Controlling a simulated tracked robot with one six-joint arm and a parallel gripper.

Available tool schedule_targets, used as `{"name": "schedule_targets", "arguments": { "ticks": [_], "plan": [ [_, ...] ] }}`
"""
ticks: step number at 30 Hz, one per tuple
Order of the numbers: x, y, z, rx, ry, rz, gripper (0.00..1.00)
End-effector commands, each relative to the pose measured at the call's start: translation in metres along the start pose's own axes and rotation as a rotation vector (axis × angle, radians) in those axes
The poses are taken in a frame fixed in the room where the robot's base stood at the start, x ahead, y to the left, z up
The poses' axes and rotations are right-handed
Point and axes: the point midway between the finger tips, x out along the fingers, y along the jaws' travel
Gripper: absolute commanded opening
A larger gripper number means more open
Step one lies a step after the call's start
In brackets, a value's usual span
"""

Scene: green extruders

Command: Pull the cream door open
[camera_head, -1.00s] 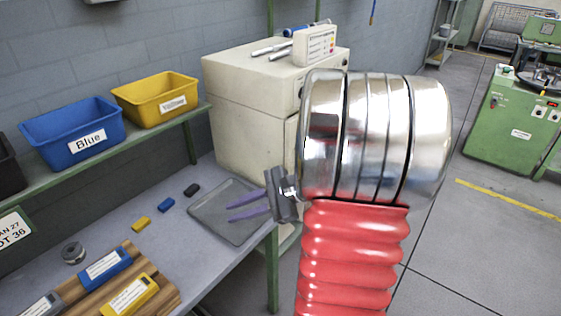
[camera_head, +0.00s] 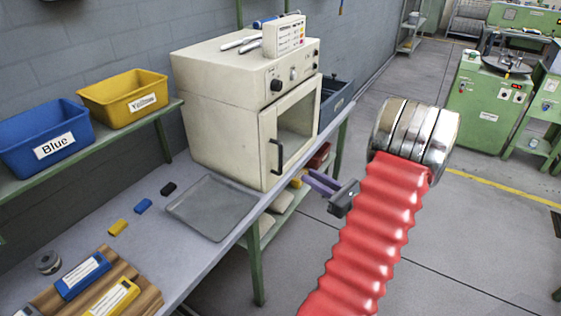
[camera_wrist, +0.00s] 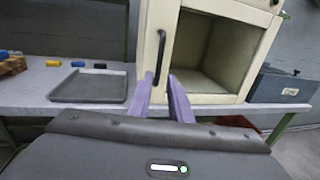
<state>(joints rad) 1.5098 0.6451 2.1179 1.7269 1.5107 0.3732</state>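The cream door (camera_head: 267,130) is on the front of a cream oven-like cabinet (camera_head: 215,125) on the bench. It looks shut, with a large window and a black vertical handle (camera_head: 279,157) near its left edge. In the wrist view the door (camera_wrist: 152,35) and handle (camera_wrist: 161,55) stand straight ahead. My gripper (camera_head: 310,178) has purple fingers and is in front of the door, below and right of the handle in the head view.
A grey tray (camera_head: 212,207) lies on the bench (camera_head: 180,260) left of the door. A dark bin (camera_head: 337,100) stands right of the cabinet. Tools and a small box (camera_head: 284,36) lie on top. The floor (camera_head: 450,250) at right is clear.

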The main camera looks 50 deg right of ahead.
Motion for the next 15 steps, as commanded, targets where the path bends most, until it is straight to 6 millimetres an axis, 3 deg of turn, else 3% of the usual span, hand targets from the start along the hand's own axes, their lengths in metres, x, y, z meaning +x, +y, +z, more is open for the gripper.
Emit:
{"name": "schedule_targets", "arguments": {
  "ticks": [8,15],
  "plan": [
    [0.004,0.001,0.0,-0.001,0.001,0.003,0.18],
    [0.026,0.002,0.0,-0.001,0.001,0.006,0.18]
  ]
}}
